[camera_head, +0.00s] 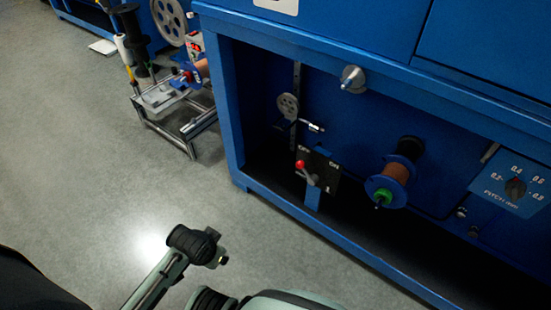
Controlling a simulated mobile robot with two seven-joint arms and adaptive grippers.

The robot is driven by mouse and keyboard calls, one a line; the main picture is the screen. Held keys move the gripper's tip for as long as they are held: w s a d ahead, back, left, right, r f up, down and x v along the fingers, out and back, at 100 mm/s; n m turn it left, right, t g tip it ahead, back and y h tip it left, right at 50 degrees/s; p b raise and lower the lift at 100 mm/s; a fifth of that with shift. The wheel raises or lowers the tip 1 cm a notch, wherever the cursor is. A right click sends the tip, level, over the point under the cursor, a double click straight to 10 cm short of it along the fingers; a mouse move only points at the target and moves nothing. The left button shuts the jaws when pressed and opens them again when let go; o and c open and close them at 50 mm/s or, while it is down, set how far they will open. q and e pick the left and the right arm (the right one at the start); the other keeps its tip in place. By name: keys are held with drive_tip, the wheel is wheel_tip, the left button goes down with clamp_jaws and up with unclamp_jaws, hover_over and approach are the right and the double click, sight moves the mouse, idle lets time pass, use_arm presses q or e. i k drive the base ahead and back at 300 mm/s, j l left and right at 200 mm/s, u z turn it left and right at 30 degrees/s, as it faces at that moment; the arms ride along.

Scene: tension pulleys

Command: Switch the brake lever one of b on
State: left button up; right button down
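The brake lever (300,164) has a red knob and sits on a small black plate (322,172) in the lower bay of the blue machine. White OFF and ON marks show along the plate's top edge. The lever's red knob points to the left, toward the OFF side. Parts of my own arm, pale green with black joints, show at the bottom of the head view, well apart from the lever. I cannot make out a gripper's fingertips on them. Nothing touches the lever.
A copper-coloured spool with a blue flange (380,188) is right of the lever. A small grey pulley (288,106) is above it. A pitch dial (515,188) is farther right. A metal-framed stand (190,130) is at the left. The grey floor before the machine is clear.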

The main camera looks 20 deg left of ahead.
sight(312, 180)
drive_tip(key=i+j, duration=0.1)
drive_tip(key=j, duration=0.35)
drive_tip(key=i+j, duration=0.1)
drive_tip(key=j, duration=0.8)
drive_tip(key=i+j, duration=0.15)
drive_tip(key=j, duration=0.3)
